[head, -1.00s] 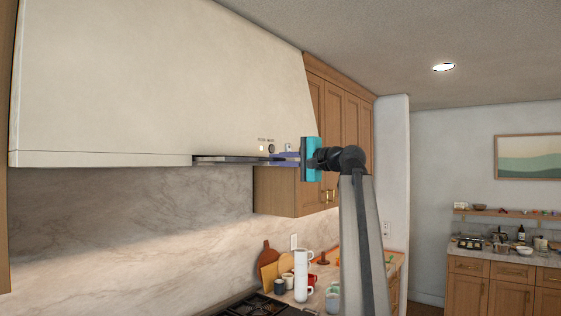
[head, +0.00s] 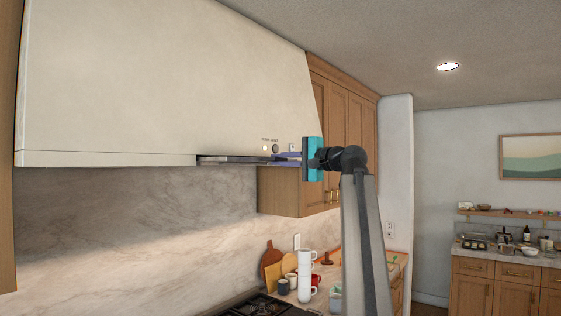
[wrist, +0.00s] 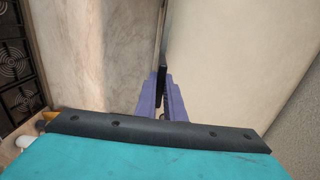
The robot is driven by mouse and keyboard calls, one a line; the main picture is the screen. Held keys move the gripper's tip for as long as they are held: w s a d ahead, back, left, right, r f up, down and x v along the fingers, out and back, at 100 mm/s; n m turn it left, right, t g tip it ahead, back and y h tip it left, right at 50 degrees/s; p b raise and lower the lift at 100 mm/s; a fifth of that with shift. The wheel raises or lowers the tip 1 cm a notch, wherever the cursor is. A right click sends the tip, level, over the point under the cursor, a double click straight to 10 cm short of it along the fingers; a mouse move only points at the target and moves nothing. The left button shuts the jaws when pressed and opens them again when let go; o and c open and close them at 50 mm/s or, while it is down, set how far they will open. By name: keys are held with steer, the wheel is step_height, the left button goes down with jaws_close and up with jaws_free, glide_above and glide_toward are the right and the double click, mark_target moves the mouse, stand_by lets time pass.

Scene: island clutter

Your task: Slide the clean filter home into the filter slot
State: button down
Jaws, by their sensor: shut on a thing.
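The clean filter (head: 238,159) is a thin grey panel lying level at the hood's lower edge in the head view. It shows as a narrow dark edge (wrist: 163,50) in the wrist view. My gripper (head: 284,159) is at the filter's right end, its purple fingers shut on it. Those fingers also close around it in the wrist view (wrist: 162,97). The filter slot is in the lower edge of the cream range hood (head: 150,80). The filter lines up with that edge and seems partly in, but its inner end and the slot's inside are hidden.
Wooden upper cabinets (head: 345,135) stand close behind my gripper. Below are a marble backsplash (head: 130,220), a dark cooktop (head: 262,306) and a stack of white cups (head: 305,275). The air in front of the hood looks clear.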

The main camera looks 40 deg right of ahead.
steer(key=shift+x, duration=2.85)
stand_by(0.8)
steer(key=shift+w, duration=0.3)
steer(key=shift+b+x, duration=0.35)
steer(key=shift+x, duration=0.7)
stand_by(0.9)
steer(key=shift+w+a, duration=0.15)
steer(key=shift+w, duration=0.1)
steer(key=shift+x, duration=1.5)
stand_by(0.3)
